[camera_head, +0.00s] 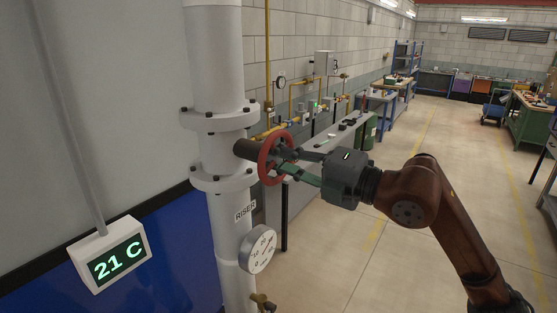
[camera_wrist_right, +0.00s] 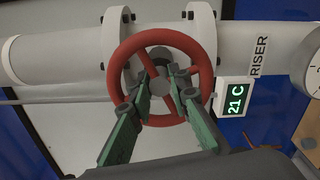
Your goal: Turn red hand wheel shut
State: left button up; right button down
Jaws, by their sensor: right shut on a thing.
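The red hand wheel (camera_head: 272,158) sits on a dark stem at the side of the white riser pipe (camera_head: 217,150), between two flanges. My right gripper (camera_head: 290,161) reaches it from the right, with its fingers at the wheel's face. In the right wrist view the wheel (camera_wrist_right: 112,70) faces the camera, with its hub and spokes showing. The two green fingers of my right gripper (camera_wrist_right: 160,93) pass in front of the lower rim to the hub area and are shut on the wheel. Exactly which part lies between the tips is hard to tell. My left gripper is not in view.
A round gauge (camera_head: 258,250) and a small brass tap (camera_head: 262,302) are on the riser below the wheel. A display (camera_head: 112,254) reading 21 C hangs at the left. A grey bench (camera_head: 325,150) runs behind my gripper.

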jog(key=m, duration=0.5)
jog(key=shift+a+f+m, duration=0.1)
jog(key=shift+f+m, duration=0.1)
jog(key=shift+m, duration=0.1)
jog(key=m, duration=0.5)
jog(key=shift+m, duration=0.4)
jog(key=c, duration=2.1)
grip_release()
jog(key=shift+r, duration=0.1)
jog(key=v, duration=1.2)
